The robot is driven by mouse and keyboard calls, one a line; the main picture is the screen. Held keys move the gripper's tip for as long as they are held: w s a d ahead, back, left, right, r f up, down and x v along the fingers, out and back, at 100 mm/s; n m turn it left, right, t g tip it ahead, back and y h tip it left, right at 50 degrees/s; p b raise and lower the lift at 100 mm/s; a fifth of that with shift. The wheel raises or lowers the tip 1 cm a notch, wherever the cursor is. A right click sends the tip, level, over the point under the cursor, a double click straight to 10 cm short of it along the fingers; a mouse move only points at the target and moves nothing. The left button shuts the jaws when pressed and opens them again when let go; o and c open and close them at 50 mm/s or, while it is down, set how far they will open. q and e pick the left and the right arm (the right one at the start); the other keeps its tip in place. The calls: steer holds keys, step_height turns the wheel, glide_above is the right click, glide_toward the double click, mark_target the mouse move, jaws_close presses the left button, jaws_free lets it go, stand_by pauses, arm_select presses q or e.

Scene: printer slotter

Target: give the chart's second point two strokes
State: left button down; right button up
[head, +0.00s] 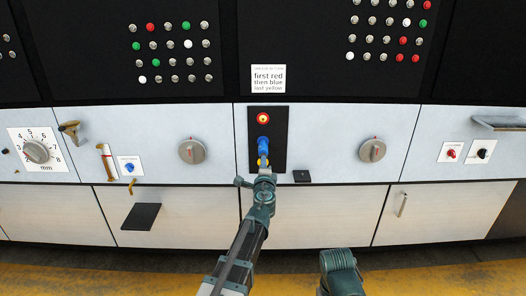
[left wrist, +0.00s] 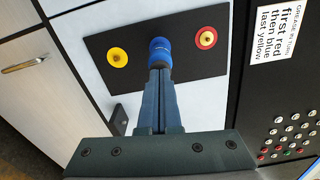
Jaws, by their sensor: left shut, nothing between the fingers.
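The chart is a white card (head: 268,78) reading "first red then blue last yellow"; it also shows in the left wrist view (left wrist: 279,30). Below it, a black plate (head: 280,135) carries a red fitting (head: 263,118) at the top, a blue one (head: 263,144) in the middle and a yellow one (head: 261,162) at the bottom. My left gripper (head: 263,159) is shut and empty, its fingertips at the blue fitting (left wrist: 160,47), covering part of it. I cannot tell whether they touch. In the left wrist view, red (left wrist: 206,38) and yellow (left wrist: 117,57) are clear of the fingers.
Grey knobs (head: 192,151) (head: 372,150) flank the plate. A small black block (head: 302,176) juts out just right of the plate's foot. A black flap (head: 141,216) and a handle (head: 402,205) are on the lower panels.

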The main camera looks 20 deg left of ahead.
arm_select(q)
steer(key=shift+w+a, duration=0.2)
steer(key=shift+w, duration=0.45)
steer(key=shift+s, duration=0.2)
steer(key=shift+v, duration=0.85)
steer(key=shift+w, duration=0.3)
steer(key=shift+w+a, duration=0.2)
steer(key=shift+w, duration=0.5)
steer(key=shift+s, duration=0.15)
steer(key=shift+v, duration=0.85)
